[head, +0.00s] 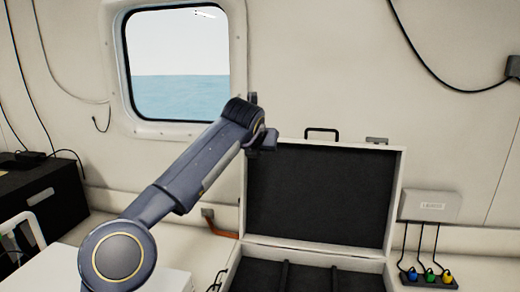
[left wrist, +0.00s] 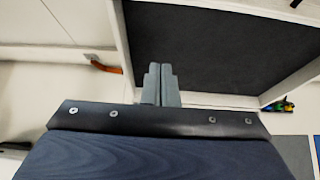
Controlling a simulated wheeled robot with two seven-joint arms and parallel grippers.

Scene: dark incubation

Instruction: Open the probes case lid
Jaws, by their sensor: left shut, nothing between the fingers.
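The probes case (head: 315,250) is a white case with a dark lining and dark dividers, at the lower right of the head view. Its lid (head: 320,195) stands open and upright, with a black handle (head: 321,131) on its top edge. The lid's dark inside also fills much of the left wrist view (left wrist: 210,50). My left gripper (head: 262,142) is at the lid's upper left corner. In the left wrist view its fingers (left wrist: 160,84) are together and empty in front of the lid. Whether they touch it I cannot tell. My right gripper is out of view.
A white box (head: 431,205) on the wall at the right has cables running down to coloured plugs (head: 429,275). A black case (head: 45,195) stands at the far left. A window (head: 180,65) is in the wall behind my arm.

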